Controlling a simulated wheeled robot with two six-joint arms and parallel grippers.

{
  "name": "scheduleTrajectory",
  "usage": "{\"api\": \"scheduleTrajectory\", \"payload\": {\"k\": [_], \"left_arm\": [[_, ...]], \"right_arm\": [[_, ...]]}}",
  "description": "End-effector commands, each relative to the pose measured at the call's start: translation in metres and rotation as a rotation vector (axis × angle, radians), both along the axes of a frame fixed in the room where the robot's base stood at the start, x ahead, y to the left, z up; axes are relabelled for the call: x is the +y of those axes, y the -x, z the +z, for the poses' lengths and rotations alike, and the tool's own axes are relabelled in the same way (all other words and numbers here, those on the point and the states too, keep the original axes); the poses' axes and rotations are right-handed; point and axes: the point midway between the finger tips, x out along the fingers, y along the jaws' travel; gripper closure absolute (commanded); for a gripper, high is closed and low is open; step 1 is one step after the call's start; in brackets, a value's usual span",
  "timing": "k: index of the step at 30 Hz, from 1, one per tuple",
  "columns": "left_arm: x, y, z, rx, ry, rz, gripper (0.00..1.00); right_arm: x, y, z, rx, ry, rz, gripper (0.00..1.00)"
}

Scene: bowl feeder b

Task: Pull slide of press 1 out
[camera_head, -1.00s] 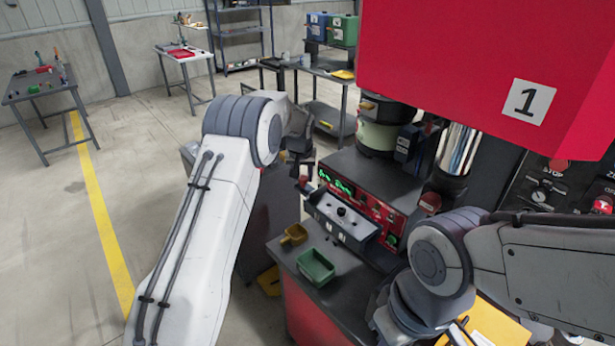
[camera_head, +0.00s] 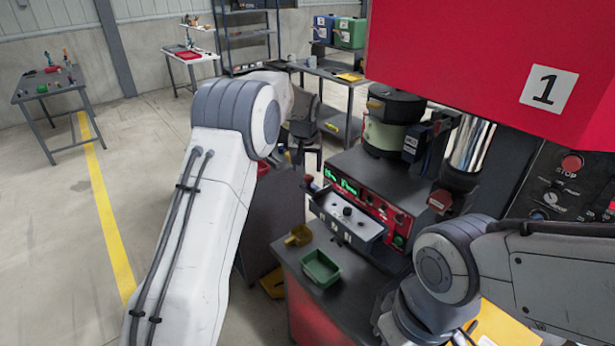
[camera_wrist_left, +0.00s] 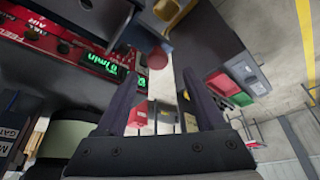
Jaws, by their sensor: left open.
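Press 1 (camera_head: 470,60) is the large red body at the upper right, with a white number plate reading 1. A grey panel or tray with a dark round knob (camera_head: 347,211) sits below the green displays; I cannot tell whether this is the slide. My left gripper (camera_head: 308,162) is open and empty, just left of the display housing. In the left wrist view, its two dark fingers (camera_wrist_left: 158,76) stand apart, with a reddish round knob (camera_wrist_left: 158,58) just beyond them. My right arm comes in from the right; its gripper is out of view.
A green bin (camera_head: 321,268) and a small yellow bin (camera_head: 299,236) stand on the dark machine top (camera_head: 345,295). A dark-lidded bowl unit (camera_head: 393,105) stands behind the displays. Work tables are at the back left, with open floor and a yellow line (camera_head: 110,220).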

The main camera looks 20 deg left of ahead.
Motion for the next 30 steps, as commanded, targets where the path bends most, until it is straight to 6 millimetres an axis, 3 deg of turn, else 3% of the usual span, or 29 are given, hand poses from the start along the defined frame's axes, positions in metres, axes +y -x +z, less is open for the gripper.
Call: {"api": "scheduleTrajectory", "payload": {"k": [1, 9, 23, 26, 29, 30], "left_arm": [[-0.001, 0.004, 0.007, -0.005, 0.000, 0.000, 0.29], [-0.003, 0.020, 0.047, -0.003, 0.000, 0.000, 0.29], [-0.006, 0.025, 0.055, 0.002, 0.001, -0.004, 0.29], [-0.024, 0.038, 0.054, 0.014, 0.005, -0.039, 0.29], [-0.061, 0.074, 0.051, 0.046, 0.010, -0.118, 0.29], [-0.079, 0.094, 0.049, 0.064, 0.013, -0.163, 0.29]], "right_arm": [[0.000, 0.000, -0.009, 0.000, 0.000, -0.001, 1.00], [0.000, 0.000, -0.021, 0.000, 0.000, -0.003, 1.00], [0.000, 0.000, -0.022, 0.000, 0.000, -0.004, 1.00], [0.000, 0.000, -0.025, 0.000, 0.000, -0.004, 1.00], [0.000, 0.000, -0.032, 0.000, 0.000, -0.004, 1.00], [0.000, 0.000, -0.036, 0.000, 0.000, -0.004, 1.00]]}}
